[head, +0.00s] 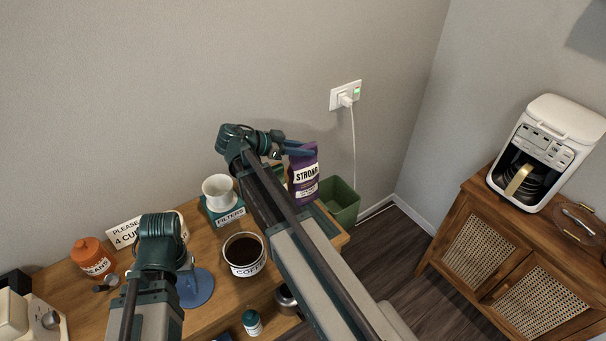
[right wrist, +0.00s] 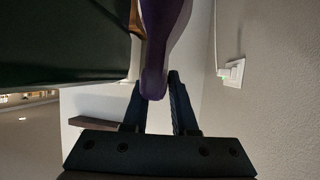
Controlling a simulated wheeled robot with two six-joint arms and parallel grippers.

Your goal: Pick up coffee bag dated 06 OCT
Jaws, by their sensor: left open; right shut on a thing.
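A purple coffee bag (head: 304,178) labelled STRONG stands upright at the right end of the wooden counter in the head view. No date can be read on it. My right gripper (head: 294,147) is shut on the top of this bag; in the right wrist view the purple bag (right wrist: 160,50) sits between the two fingers (right wrist: 160,100). Another bag, dark green, is mostly hidden behind my right arm in the head view. My left gripper (head: 188,275) is open over the counter, left of the COFFEE canister, its fingers partly hidden by its own wrist.
The counter (head: 215,315) holds a COFFEE canister (head: 245,255), FILTERS box (head: 224,215), white cup (head: 218,188), orange BEANS jar (head: 93,257) and a sign (head: 125,234). A green bin (head: 340,202) stands beyond its right end. A cane cabinet (head: 520,270) carries a coffee maker (head: 545,150).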

